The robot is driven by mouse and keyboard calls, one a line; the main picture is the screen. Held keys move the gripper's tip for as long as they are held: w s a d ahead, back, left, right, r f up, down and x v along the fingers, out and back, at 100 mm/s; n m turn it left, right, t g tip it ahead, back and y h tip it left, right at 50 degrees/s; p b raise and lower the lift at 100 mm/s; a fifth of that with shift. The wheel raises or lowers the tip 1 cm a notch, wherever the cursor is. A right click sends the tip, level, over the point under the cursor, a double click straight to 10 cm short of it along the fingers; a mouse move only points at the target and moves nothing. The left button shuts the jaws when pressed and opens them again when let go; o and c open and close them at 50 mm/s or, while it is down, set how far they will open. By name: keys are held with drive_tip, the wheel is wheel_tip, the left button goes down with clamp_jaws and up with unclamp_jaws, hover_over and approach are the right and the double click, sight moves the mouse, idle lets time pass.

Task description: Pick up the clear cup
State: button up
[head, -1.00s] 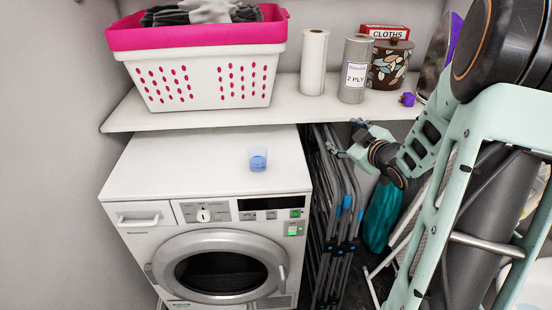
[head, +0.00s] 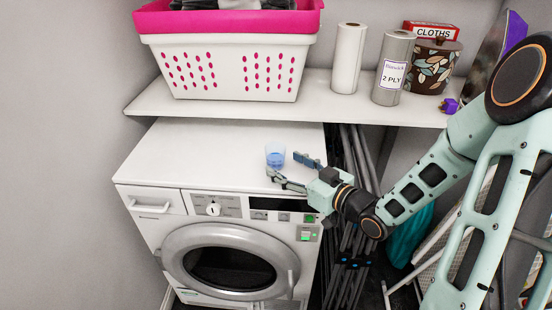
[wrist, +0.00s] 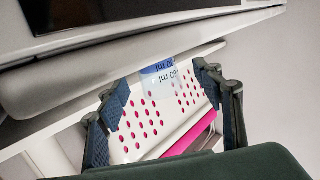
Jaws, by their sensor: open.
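The clear cup (head: 275,154) is small, see-through and bluish, and stands upright on the white top of the dryer (head: 222,150), near its right front part. My gripper (head: 284,165) reaches in from the right, low over the dryer top. Its two fingers are spread, with nothing held, and the tips are close beside the cup; I cannot tell whether they touch it.
A shelf (head: 215,109) runs behind and above the dryer. It holds a white and pink basket (head: 235,70), paper rolls (head: 347,58), a patterned tin (head: 428,68) and a red cloths box (head: 443,28). Folded dark frames (head: 350,240) stand right of the dryer. The dryer top's left is clear.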

sight(282, 161)
drive_tip(key=shift+b+x, duration=0.3)
drive_tip(key=shift+x, duration=2.45)
drive_tip(key=shift+w+d, duration=0.1)
drive_tip(key=shift+d, duration=0.05)
drive_tip(key=shift+c, duration=0.5)
drive_tip(key=c, duration=1.2)
drive_tip(key=shift+r, duration=0.15)
